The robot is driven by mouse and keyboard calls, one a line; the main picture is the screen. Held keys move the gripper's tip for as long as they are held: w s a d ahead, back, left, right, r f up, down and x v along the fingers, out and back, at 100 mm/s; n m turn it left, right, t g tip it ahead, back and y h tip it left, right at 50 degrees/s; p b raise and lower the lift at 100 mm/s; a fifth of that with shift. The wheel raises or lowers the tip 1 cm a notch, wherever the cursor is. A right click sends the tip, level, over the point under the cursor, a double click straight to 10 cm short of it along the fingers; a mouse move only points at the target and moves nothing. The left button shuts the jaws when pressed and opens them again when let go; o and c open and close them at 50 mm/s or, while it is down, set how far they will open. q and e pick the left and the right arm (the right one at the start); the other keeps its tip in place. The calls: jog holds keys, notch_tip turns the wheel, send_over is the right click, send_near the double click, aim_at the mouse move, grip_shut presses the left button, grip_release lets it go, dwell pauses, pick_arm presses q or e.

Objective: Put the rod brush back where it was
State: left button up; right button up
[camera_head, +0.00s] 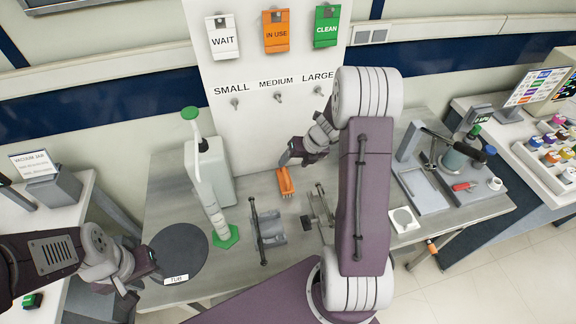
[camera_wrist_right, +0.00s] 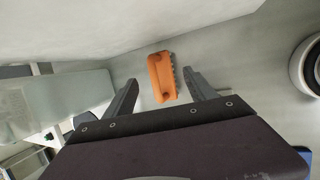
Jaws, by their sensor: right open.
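An orange block-like piece (camera_head: 285,182) with grey bristle-like bits along one side lies on the grey bench below the white panel; I take it to be the rod brush, but cannot be sure. It also shows in the right wrist view (camera_wrist_right: 161,76), between and beyond my right fingers. My right gripper (camera_head: 287,159) is open and empty, just above and behind it, apart from it as far as I can tell. My left gripper (camera_head: 150,277) is low at the left, by the round dark mat (camera_head: 180,247); its jaws are unclear.
The white panel (camera_head: 268,135) carries hooks labelled SMALL, MEDIUM and LARGE, which look empty. A tall white column with green ends (camera_head: 208,200) and a grey holder with dark rods (camera_head: 268,237) stand nearby. My right arm hides part of the bench. A tool tray (camera_head: 428,195) is right.

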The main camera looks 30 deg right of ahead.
jog(key=s+a+r+m+g+h, duration=0.1)
jog(key=s+a+m, duration=0.5)
jog(key=m, duration=1)
jog(key=s+a+r+m+g+h, duration=0.1)
jog(key=s+a+r+m+g, duration=0.1)
jog(key=s+a+m, duration=0.4)
jog(key=s+r+m, duration=0.1)
jog(key=s+m, duration=0.4)
jog(key=m, duration=0.5)
jog(key=shift+s+a+r+m, duration=0.15)
jog(key=shift+s+r+m, duration=0.15)
jog(key=shift+m, duration=0.1)
